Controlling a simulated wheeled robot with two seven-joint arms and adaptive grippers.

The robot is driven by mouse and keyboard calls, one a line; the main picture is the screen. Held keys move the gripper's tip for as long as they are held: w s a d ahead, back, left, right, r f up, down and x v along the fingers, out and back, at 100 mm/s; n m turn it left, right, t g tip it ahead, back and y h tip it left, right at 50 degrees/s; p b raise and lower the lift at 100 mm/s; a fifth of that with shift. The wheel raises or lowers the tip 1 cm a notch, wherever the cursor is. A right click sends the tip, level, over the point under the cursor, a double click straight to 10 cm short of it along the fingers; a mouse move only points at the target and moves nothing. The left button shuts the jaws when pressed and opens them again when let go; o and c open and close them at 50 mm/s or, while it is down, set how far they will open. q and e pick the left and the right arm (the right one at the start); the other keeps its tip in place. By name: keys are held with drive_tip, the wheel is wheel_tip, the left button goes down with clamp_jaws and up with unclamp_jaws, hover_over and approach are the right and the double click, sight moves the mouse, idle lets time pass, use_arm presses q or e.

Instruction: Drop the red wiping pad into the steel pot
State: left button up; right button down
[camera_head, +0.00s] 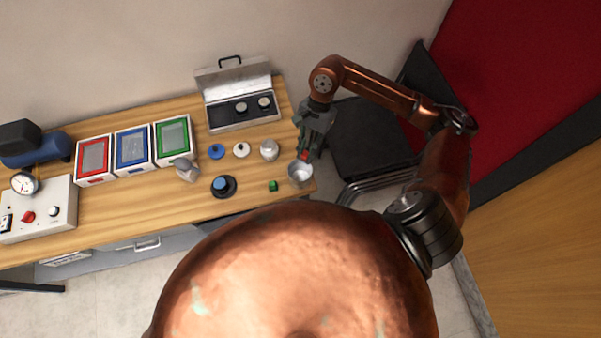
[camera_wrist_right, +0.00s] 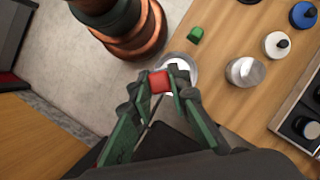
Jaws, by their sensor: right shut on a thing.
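The red wiping pad (camera_wrist_right: 160,82) is between the fingertips of my right gripper (camera_wrist_right: 160,85), which is shut on it. In the head view a small bit of the red pad (camera_head: 304,156) shows at the tips of my right gripper (camera_head: 305,154). The steel pot (camera_head: 300,174) stands open at the table's right front edge. In the wrist view the pot (camera_wrist_right: 180,60) lies behind the pad and fingertips, which hide part of it. The pad appears to be above the pot's near side; the exact height cannot be told. My left gripper is not in view.
A green pad (camera_head: 273,185) lies just left of the pot. A metal jar (camera_head: 269,150), a white lid (camera_head: 241,150) and a blue lid (camera_head: 217,151) stand behind. An open silver case (camera_head: 242,121) is further back. A black chair (camera_head: 370,140) stands right of the table.

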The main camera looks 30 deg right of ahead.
drive_tip(key=shift+f+b, duration=0.4)
drive_tip(key=shift+f, duration=2.3)
drive_tip(key=c, duration=1.7)
unclamp_jaws()
drive_tip(key=shift+c, duration=0.2)
drive_tip(key=shift+d+r, duration=0.1)
drive_tip(key=shift+r, duration=0.1)
drive_tip(key=v, duration=1.1)
drive_tip(key=shift+r, duration=0.3)
drive_tip(key=shift+w, duration=0.1)
